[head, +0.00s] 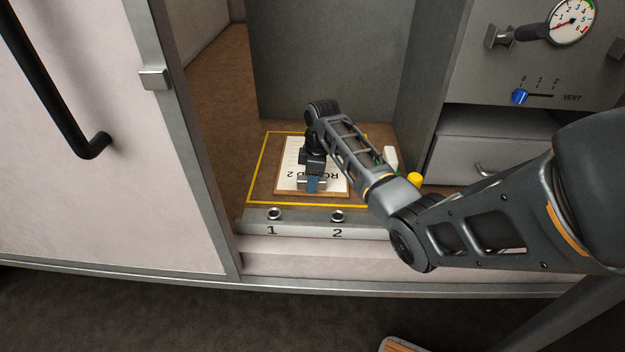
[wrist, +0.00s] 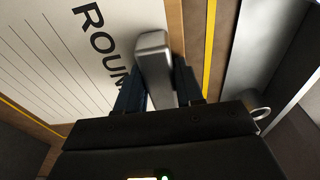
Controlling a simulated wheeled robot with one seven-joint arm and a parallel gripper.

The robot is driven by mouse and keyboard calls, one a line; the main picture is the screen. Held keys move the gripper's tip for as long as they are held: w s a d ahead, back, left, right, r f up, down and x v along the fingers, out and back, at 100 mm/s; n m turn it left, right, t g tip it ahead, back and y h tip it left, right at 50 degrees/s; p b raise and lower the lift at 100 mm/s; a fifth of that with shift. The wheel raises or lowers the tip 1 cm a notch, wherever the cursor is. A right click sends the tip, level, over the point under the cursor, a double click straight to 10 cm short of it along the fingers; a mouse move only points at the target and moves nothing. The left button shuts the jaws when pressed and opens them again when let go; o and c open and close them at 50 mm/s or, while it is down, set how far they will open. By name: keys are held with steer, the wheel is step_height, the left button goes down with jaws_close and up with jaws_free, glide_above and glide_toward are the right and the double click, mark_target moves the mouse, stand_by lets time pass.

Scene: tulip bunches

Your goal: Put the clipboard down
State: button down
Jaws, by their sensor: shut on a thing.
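The clipboard (head: 339,183) has a brown board and a white sheet with "ROUND 2" and ruled lines. In the head view it lies flat, or very nearly so, inside a yellow outline (head: 262,166) on the brown floor of an open bay. Whether it touches the floor is hard to tell. My gripper (head: 313,186) is over its near edge, shut on its metal clip. In the wrist view my gripper's dark fingers (wrist: 158,90) stand on both sides of the silver clip (wrist: 154,62), with the sheet (wrist: 60,50) to the left. My arm hides part of the board.
Hooks numbered 1 (head: 274,214) and 2 (head: 338,216) sit on the bay's front ledge. A yellow knob (head: 415,179) and a white object (head: 390,158) are right of the outline. A pale door panel (head: 100,150) is at left, a drawer (head: 475,155) at right.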

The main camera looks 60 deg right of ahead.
steer(key=c, duration=0.7)
jaws_free()
steer(key=r, duration=0.4)
steer(key=s+r+p, duration=0.1)
steer(key=r, duration=0.7)
steer(key=shift+s+d, duration=0.15)
steer(key=shift+d, duration=0.15)
